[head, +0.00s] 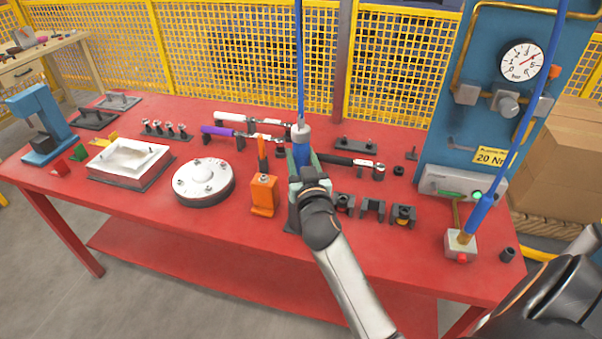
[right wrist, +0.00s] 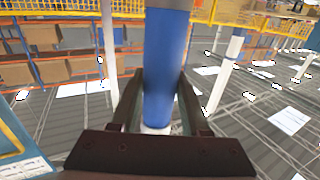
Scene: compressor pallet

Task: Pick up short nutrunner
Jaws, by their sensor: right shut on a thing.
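The short nutrunner (head: 301,151) has a blue body with a grey top, and a blue hose runs straight up from it. It is upright at the middle of the red table. My right gripper (head: 305,172) is shut around its blue body, which also fills the middle of the right wrist view (right wrist: 165,65) between the two fingers (right wrist: 158,100). The gripper and arm hide its lower end in the head view. A dark stand (head: 291,218) shows just below it; I cannot tell whether the tool touches it. My left gripper is not in view.
An orange holder (head: 263,196) stands close left of the gripper, and black clamp-like holders (head: 373,209) stand to its right. Torque wrenches (head: 345,160) lie behind. A round flange (head: 204,182) sits left. Another blue hosed tool (head: 480,212) stands at the right below the gauge panel (head: 500,100).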

